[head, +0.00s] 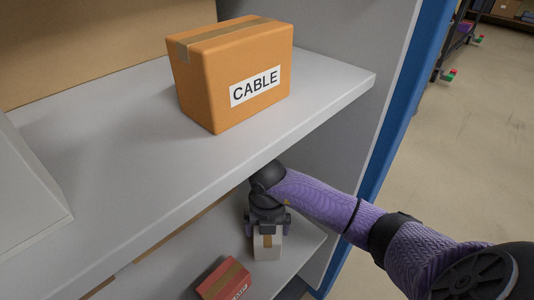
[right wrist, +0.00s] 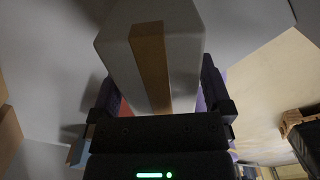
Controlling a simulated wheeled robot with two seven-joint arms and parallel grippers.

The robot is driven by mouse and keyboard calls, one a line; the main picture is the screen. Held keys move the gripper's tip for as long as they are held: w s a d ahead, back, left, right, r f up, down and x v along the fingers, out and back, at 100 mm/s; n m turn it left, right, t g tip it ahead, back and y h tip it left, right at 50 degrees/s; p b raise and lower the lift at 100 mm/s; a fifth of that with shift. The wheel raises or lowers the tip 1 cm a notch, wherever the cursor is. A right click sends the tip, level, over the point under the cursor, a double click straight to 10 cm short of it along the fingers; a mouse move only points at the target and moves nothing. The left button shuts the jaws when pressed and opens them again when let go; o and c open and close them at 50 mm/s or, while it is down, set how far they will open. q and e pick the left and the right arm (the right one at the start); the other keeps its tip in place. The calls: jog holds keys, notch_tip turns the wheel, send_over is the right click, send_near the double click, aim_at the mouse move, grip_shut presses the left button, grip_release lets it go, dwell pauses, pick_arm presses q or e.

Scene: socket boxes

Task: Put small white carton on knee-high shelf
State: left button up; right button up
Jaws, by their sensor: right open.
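The small white carton (head: 262,251) with a tan tape strip is on the lower shelf (head: 300,238), under the front edge of the upper shelf. My right gripper (head: 268,229) is over it from behind the upper shelf's edge, with one finger on each side. In the right wrist view the carton (right wrist: 190,60) fills the space between the fingers, its tape strip running toward the palm. The jaws are open around it, and finger contact is hard to make out. The carton looks to rest on the lower shelf. My left gripper is out of view.
An orange CABLE box (head: 230,75) stands on the upper shelf (head: 330,90). A red box (head: 224,280) lies on the lower shelf, left of the carton. A pale box (head: 25,190) is at the left. A blue upright (head: 410,90) bounds the rack; open floor is beyond.

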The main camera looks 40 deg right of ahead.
pick_arm(q)
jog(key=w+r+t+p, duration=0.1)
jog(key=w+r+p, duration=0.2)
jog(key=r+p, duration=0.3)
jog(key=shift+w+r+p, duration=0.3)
jog(key=shift+p, duration=0.75)
pick_arm(e)
notch_tip(320, 180, up, 12)
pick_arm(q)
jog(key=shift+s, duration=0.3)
pick_arm(e)
jog(key=shift+r, duration=0.1)
